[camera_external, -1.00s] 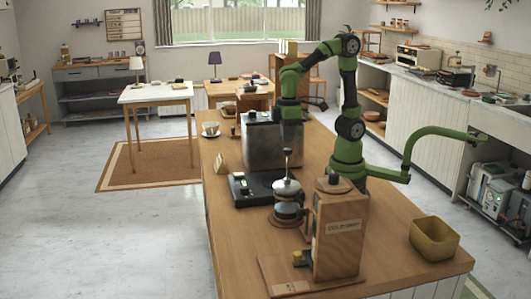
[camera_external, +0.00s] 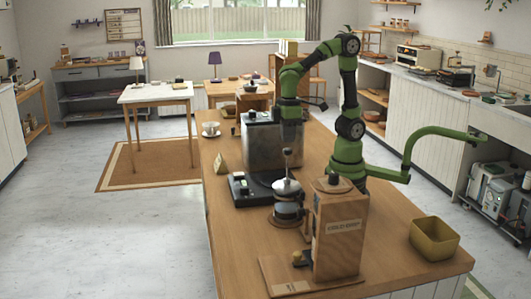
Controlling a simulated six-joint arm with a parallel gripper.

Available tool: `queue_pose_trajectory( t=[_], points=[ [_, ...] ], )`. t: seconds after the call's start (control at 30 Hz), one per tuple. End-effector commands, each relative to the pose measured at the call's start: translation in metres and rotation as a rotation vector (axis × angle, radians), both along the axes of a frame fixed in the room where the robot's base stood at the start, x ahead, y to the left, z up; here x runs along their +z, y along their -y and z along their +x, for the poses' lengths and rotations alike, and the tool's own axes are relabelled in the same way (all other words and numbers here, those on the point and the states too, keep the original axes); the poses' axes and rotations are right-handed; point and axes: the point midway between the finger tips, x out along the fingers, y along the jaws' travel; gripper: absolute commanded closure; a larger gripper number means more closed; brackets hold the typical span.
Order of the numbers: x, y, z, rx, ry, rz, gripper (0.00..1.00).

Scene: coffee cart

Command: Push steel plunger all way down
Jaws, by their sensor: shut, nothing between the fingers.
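The French press (camera_external: 288,205) stands on the wooden counter, left of a wooden box. Its steel plunger (camera_external: 286,165) rises upright from the lid, with the rod showing between knob and lid. My gripper (camera_external: 289,144) points down above the plunger knob. It is shut and empty. Its fingertips blend into the grey steel machine behind, so I cannot tell whether they touch the knob. The lower part of the glass looks dark.
A wooden box (camera_external: 338,240) stands close right of the press. A black scale (camera_external: 252,190) lies at its left, and a steel machine (camera_external: 262,145) stands behind. A yellow-brown bin (camera_external: 433,238) sits at the right. The counter's front left is clear.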

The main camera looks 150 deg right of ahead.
Motion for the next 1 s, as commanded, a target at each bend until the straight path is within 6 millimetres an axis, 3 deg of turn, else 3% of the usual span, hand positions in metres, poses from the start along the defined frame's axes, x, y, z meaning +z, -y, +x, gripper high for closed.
queue_pose_trajectory(
  t=[1.0],
  points=[
    [-0.009,0.0,-0.0001,0.0,-0.002,0.001,1.0]
  ],
)
